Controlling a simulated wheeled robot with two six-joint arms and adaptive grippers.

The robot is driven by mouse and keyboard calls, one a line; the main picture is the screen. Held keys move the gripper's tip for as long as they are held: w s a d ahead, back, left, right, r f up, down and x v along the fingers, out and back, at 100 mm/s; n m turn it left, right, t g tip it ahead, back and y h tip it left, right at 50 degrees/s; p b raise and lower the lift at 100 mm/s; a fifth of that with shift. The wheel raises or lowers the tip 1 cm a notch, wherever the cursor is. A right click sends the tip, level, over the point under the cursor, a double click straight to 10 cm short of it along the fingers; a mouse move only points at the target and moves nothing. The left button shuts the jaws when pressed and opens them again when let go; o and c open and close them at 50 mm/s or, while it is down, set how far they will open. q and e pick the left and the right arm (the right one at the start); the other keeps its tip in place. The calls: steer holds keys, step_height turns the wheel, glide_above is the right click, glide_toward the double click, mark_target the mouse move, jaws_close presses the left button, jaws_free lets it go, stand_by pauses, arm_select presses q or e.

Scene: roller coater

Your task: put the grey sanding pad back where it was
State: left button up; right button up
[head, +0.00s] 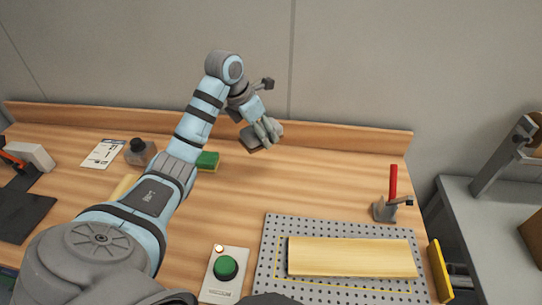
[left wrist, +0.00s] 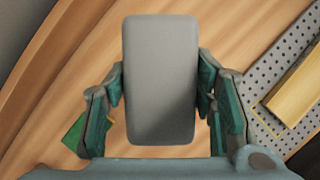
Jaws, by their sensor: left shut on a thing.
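The grey sanding pad (left wrist: 160,75) fills the middle of the left wrist view, its flat, rounded-corner face towards the camera. My left gripper (head: 266,132) has its fingers on both long sides of the pad and is shut on it. In the head view, the pad (head: 251,141) shows partly below the fingers, over the back of the wooden bench (head: 310,170). I cannot tell whether it touches the bench top. My right gripper is not in view.
A green block (head: 208,160) lies left of the pad, with a dark bottle (head: 138,152) and a white card (head: 103,153) beyond. A perforated plate (head: 270,258) bears a wooden board (head: 350,257), near a red-handled clamp (head: 393,185) and green button (head: 226,267). Bench right of the pad is clear.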

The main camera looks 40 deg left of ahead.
arm_select(q)
steer(key=w+a+r+b, duration=0.1)
steer(key=a+r, duration=0.3)
steer(key=b, duration=0.6)
glide_above(260, 168)
steer(key=s, duration=0.2)
step_height(260, 168, down, 7)
steer(key=f, duration=1.2)
steer(key=shift+w+a, duration=0.25)
steer(key=shift+w, duration=0.05)
steer(key=shift+f, duration=0.1)
steer(key=shift+f, duration=0.15)
steer(key=o, duration=1.6)
steer(key=shift+c, duration=0.2)
